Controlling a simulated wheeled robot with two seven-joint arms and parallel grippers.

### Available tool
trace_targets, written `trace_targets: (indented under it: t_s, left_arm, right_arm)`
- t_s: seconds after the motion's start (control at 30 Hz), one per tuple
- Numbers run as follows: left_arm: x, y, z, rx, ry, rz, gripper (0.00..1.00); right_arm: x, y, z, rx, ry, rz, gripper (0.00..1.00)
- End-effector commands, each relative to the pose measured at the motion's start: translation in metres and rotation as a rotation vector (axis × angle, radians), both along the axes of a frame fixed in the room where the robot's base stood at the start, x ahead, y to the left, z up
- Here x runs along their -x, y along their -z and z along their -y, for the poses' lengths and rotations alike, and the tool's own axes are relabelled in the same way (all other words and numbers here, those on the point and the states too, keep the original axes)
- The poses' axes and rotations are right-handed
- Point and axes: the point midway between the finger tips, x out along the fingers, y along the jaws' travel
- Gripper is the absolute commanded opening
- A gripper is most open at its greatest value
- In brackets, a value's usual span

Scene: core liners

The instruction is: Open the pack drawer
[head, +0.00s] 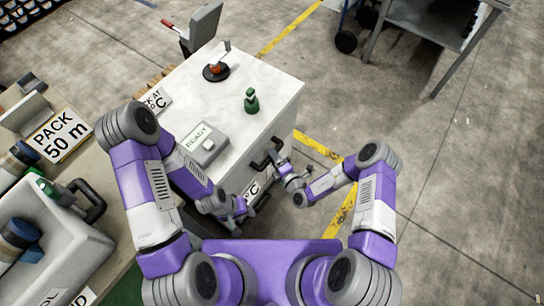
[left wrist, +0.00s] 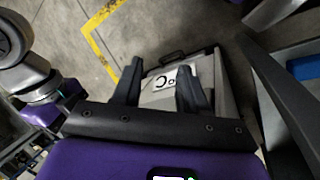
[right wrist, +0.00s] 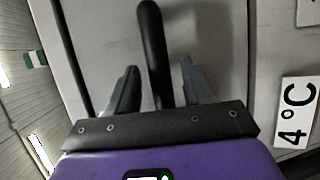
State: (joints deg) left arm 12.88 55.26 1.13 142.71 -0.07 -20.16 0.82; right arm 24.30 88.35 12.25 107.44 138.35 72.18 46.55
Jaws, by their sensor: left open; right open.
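The white cabinet (head: 262,82) stands in front of me. Its front bears a black bar handle (head: 268,157) and a "°C" label (head: 252,190). My right gripper (head: 281,166) is open at the handle. In the right wrist view the black handle (right wrist: 153,40) stands between the open fingers, with space on both sides; contact is not visible. The "4°C" label (right wrist: 297,112) is to the right there. My left gripper (head: 241,206) is open and empty, low before the front. In the left wrist view the label (left wrist: 165,80) shows between its fingers, with a black handle (left wrist: 171,57) beyond.
On the cabinet top are a grey "READY" box (head: 205,143), a green piece (head: 251,100) and a red-and-black stand (head: 216,70). A bench with a "PACK 50 m" sign (head: 59,135) stands at left. A metal table (head: 430,25) is at back right. Right floor is clear.

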Motion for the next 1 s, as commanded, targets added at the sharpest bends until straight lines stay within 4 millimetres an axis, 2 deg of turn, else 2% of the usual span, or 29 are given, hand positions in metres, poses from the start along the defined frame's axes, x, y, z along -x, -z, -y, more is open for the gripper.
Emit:
trace_targets:
  t_s: [0.13, 0.4, 0.47, 0.73, 1.0]
  left_arm:
    - [0.0, 0.0039, -0.0001, 0.0, 0.0, 0.0, 0.43]
    - [0.0, 0.0034, 0.0, 0.0, 0.0, 0.0, 0.43]
    - [0.0, 0.0034, 0.0, 0.0, 0.0, 0.0, 0.43]
    - [-0.0001, 0.0035, 0.0, 0.0, 0.0, 0.0, 0.43]
    - [-0.0001, 0.0034, 0.0, 0.0, 0.0, 0.0, 0.43]
  right_arm:
    - [-0.0092, 0.0021, -0.0058, 0.0, -0.001, 0.0, 0.51]
    - [-0.0105, 0.0016, -0.0066, 0.0, -0.001, 0.0, 0.51]
    - [-0.0104, 0.0016, -0.0066, 0.0, -0.001, 0.0, 0.43]
    - [-0.0104, 0.0014, -0.0065, 0.0, -0.001, 0.0, 0.02]
    - [-0.0105, 0.0013, -0.0061, 0.0, -0.001, 0.001, 0.0]
